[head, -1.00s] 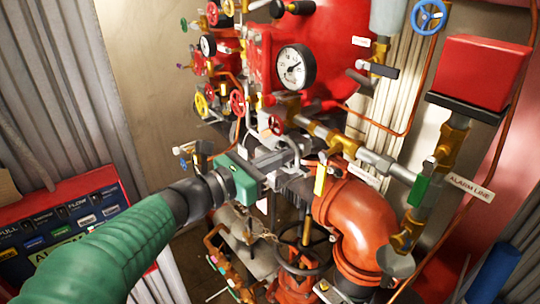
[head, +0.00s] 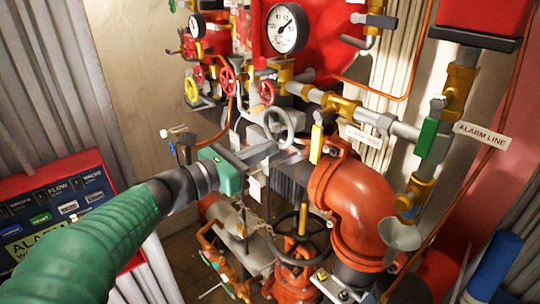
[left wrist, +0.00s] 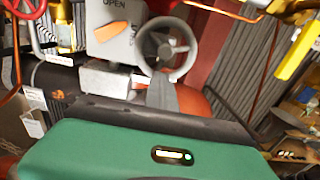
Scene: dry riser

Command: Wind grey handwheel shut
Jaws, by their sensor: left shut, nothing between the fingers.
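The grey handwheel (head: 277,124) stands near the centre of the head view, in front of the red valve body. In the left wrist view the grey handwheel (left wrist: 180,50) shows its rim, spokes and hub. My left gripper (head: 268,150) has a green body and grey fingers, and comes in from the left. Its fingers are shut and empty, just below the wheel's rim in the head view. In the left wrist view the shut fingers (left wrist: 162,92) point up at the wheel's lower rim; I cannot tell whether they touch it. A grey box marked OPEN (left wrist: 113,30) with an orange pointer sits beside the wheel.
A large orange pipe elbow (head: 352,200) stands right of the gripper. A dark handwheel (head: 300,240) is below. Small red wheels (head: 228,78), a gauge (head: 287,28) and brass pipework (head: 340,104) crowd above. An alarm panel (head: 60,205) is at left.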

